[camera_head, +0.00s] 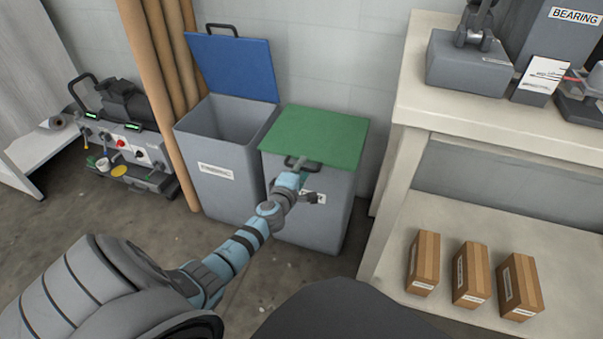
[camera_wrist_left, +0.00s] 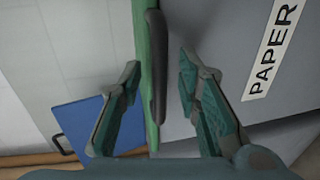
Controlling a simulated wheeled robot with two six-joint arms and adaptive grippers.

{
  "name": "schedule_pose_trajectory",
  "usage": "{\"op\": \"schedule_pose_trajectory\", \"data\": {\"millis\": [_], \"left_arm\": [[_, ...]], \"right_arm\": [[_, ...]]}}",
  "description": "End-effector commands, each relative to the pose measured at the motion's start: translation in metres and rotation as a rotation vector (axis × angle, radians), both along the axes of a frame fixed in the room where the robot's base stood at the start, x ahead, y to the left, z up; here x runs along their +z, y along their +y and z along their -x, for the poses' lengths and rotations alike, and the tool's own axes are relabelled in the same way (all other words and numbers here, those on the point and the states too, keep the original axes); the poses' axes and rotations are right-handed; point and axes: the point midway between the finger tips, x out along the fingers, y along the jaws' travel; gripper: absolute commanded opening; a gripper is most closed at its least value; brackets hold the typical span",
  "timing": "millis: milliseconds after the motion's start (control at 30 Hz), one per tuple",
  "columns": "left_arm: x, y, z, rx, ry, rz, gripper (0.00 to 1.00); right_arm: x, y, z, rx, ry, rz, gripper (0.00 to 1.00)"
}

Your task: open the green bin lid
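The green lid (camera_head: 322,135) lies flat and closed on a grey bin (camera_head: 335,215) against the back wall. A dark handle (camera_head: 292,160) sits at the lid's front edge. My left gripper (camera_head: 309,180) is at this front edge by the handle, partly hiding the bin's label. In the left wrist view, its fingers (camera_wrist_left: 160,75) are spread apart, with the green lid edge (camera_wrist_left: 147,75) and dark handle (camera_wrist_left: 156,60) between them. The fingers look clear of the handle on both sides. The bin's label (camera_wrist_left: 270,50) reads PAPER. My right gripper is out of view.
A similar grey bin (camera_head: 215,165) with its blue lid (camera_head: 235,67) raised stands directly left. A workbench (camera_head: 415,125) with several boxes on its lower shelf stands to the right. Brown pipes (camera_head: 165,75) and a machine (camera_head: 125,140) are at left. Floor in front is clear.

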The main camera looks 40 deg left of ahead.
Motion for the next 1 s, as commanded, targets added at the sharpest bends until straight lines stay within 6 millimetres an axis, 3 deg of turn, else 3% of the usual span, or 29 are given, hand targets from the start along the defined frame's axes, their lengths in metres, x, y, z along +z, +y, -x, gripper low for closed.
{"op": "schedule_pose_trajectory", "data": {"millis": [300,500,1000], "left_arm": [[-0.0001,0.0012,-0.0038,0.0,0.0,0.0,0.31],[-0.0003,0.001,-0.0036,0.0,0.0,0.0,0.0],[0.0045,0.0008,-0.0008,0.0,0.008,0.003,0.0]], "right_arm": [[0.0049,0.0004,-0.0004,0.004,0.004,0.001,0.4],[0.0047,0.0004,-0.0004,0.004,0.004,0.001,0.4],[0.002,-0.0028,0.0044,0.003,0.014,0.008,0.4]]}}
